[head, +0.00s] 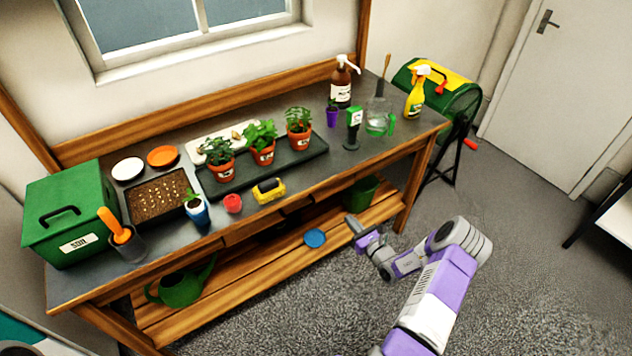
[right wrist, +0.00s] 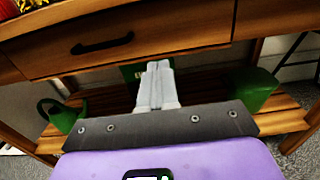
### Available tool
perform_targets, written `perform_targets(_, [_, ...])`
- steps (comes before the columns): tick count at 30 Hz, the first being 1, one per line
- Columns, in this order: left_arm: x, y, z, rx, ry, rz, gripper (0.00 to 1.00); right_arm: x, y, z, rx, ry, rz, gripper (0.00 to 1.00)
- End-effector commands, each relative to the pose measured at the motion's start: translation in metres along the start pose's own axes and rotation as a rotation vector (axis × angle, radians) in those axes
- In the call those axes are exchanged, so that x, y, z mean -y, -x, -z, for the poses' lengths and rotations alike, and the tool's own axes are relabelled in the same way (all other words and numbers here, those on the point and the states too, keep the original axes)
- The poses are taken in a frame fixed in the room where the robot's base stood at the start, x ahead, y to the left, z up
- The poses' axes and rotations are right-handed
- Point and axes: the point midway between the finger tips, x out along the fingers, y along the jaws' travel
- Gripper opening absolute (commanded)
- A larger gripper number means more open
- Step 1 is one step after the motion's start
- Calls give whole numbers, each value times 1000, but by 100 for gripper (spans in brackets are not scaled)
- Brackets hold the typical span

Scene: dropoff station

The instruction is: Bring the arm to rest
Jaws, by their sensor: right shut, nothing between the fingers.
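My right arm (head: 432,295), purple and white, reaches in from the lower right in the head view. Its gripper (head: 352,224) is in front of the bench, below the level of the tabletop and over the carpet side. In the right wrist view the gripper's grey fingers (right wrist: 157,85) lie together, shut, with nothing held. They point at the bench's underside, below a wooden drawer (right wrist: 120,42) with a dark handle. My left gripper is not in view.
The potting bench (head: 345,165) holds a green soil box (head: 70,205), potted plants on a black tray (head: 222,188), bottles and pots. Its lower shelf (head: 240,285) holds a green watering can (head: 182,287), a blue disc (head: 315,238) and a green bucket (head: 362,192).

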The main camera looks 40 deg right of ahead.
Motion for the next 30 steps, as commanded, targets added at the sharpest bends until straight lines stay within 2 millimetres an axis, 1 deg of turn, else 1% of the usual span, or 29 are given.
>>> perform_targets(7, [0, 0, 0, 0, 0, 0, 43, -2, 0, 1, -3, 0, -8, 0])
perform_targets(8, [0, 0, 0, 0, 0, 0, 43, -6, -1, 1, -7, 0, -19, 0])
perform_targets(10, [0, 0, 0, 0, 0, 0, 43, -24, -4, 4, -27, 1, -73, 0])
perform_targets(11, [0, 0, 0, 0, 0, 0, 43, -35, -6, 7, -43, 2, -108, 0])
perform_targets(14, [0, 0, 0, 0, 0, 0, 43, -93, -9, 18, -114, 18, -289, 0])
perform_targets(15, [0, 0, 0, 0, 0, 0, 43, -122, -7, 24, -151, 34, -383, 0])
perform_targets(17, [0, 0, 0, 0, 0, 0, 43, -167, 1, 33, -210, 69, -536, 0])
perform_targets(18, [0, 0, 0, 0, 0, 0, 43, -196, 11, 40, -251, 99, -641, 0])
perform_targets(20, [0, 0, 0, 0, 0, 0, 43, -237, 30, 49, -308, 158, -804, 0])
perform_targets(21, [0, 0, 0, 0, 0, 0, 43, -263, 46, 55, -345, 210, -918, 0])
perform_targets(23, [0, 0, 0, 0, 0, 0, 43, -297, 75, 65, -397, 308, -1096, 0])
perform_targets(24, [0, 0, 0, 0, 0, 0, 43, -316, 97, 72, -426, 388, -1216, 0])
perform_targets(26, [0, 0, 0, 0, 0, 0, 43, -335, 128, 81, -457, 522, -1382, 0])
perform_targets(27, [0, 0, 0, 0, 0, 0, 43, -344, 147, 86, -465, 621, -1484, 0])
perform_targets(29, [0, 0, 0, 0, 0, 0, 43, -351, 172, 94, -464, 783, -1622, 0])
perform_targets(30, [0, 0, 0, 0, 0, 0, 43, -352, 185, 98, -450, 899, -1703, 0])
